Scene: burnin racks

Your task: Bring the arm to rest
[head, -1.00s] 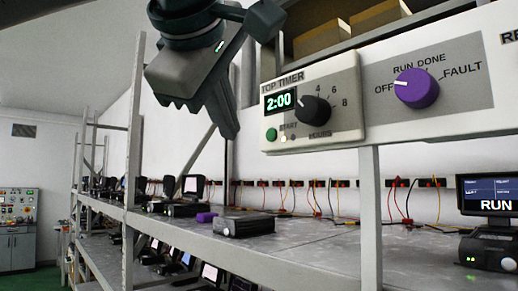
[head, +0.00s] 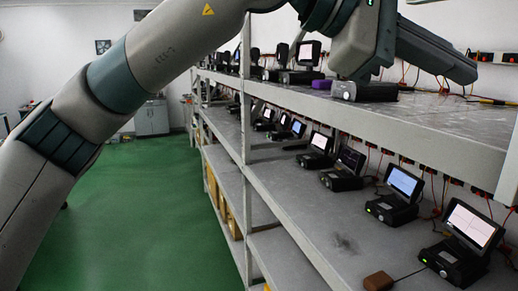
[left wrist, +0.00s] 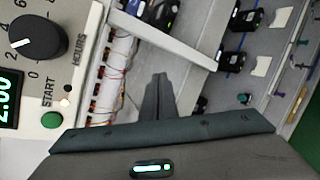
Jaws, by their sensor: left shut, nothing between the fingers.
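My left arm comes in from the left of the head view and reaches across the top. The timer panel (left wrist: 78,75) is at the left of that view, beside the gripper, with a black knob (left wrist: 38,38) and a green start button (left wrist: 52,119). My right gripper is not in view.
The upper shelf (head: 300,98) bears several devices and a purple block (head: 322,84). The lower shelf (head: 300,215) holds several screen units and a brown block (head: 378,281). The green floor (head: 150,215) left of the rack is clear. A grey cabinet (head: 152,118) stands far back.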

